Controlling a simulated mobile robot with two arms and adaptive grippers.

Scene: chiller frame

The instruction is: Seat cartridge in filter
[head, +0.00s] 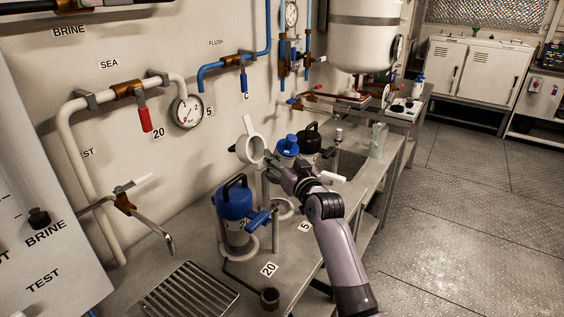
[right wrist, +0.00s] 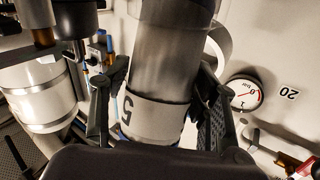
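My right gripper (head: 270,163) is raised over the bench near the wall. In the right wrist view its fingers (right wrist: 155,110) lie on both sides of a grey cylinder (right wrist: 165,60) with a white band marked 5, and it appears held, though a narrow gap shows at the left finger. In the head view a pale round part with a dark opening (head: 248,150) is at the fingertips, tilted and off the bench. A blue-topped filter housing (head: 237,200) stands upright left of the gripper. My left gripper is out of view.
A drain grate (head: 190,291) lies at the front of the bench. A blue-capped vessel (head: 288,146) and a black kettle-like item (head: 312,136) stand behind the gripper. Wall pipes with a gauge (head: 187,111) are at left. The floor at right is clear.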

